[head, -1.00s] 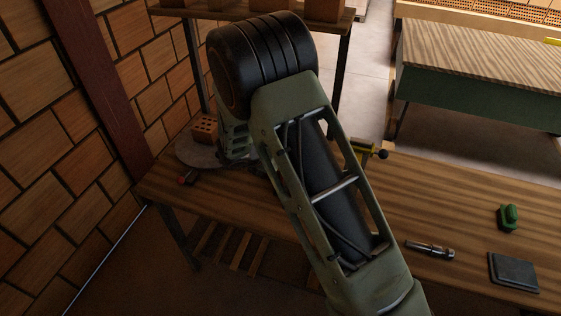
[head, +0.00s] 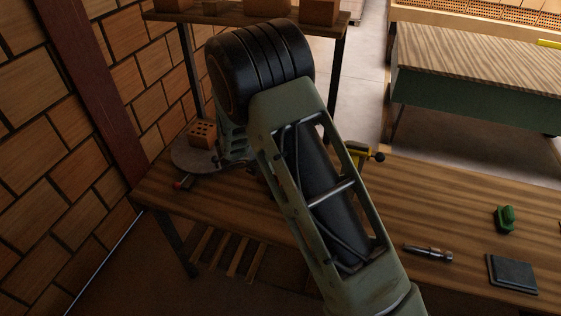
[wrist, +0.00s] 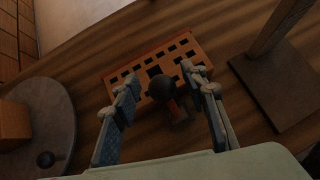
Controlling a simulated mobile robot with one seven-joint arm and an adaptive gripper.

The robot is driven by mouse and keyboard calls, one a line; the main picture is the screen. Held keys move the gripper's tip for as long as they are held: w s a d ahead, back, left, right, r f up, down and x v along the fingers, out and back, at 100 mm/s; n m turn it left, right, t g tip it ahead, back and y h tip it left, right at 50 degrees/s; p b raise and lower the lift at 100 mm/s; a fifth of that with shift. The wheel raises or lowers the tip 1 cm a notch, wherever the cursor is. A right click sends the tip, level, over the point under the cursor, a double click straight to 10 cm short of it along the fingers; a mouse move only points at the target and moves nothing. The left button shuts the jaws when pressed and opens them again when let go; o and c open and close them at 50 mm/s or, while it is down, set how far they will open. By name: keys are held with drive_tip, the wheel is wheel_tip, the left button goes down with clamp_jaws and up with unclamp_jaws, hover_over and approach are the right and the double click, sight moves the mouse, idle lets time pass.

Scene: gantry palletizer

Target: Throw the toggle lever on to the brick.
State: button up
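An orange brick (wrist: 152,64) with rows of square holes lies on the wooden bench in the wrist view. A black round knob (wrist: 160,88) on a short reddish stem, apparently the toggle lever, stands in front of the brick's near side. My gripper (wrist: 162,92) is open, with one finger to the left of the knob and one to its right. I cannot tell whether either finger touches it. In the head view my arm hides this brick and knob, and my gripper (head: 232,148) is mostly hidden too.
A post on a flat base (wrist: 270,92) stands right.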

drive_tip(key=shift+s, duration=0.15)
drive_tip(key=v, duration=1.2)
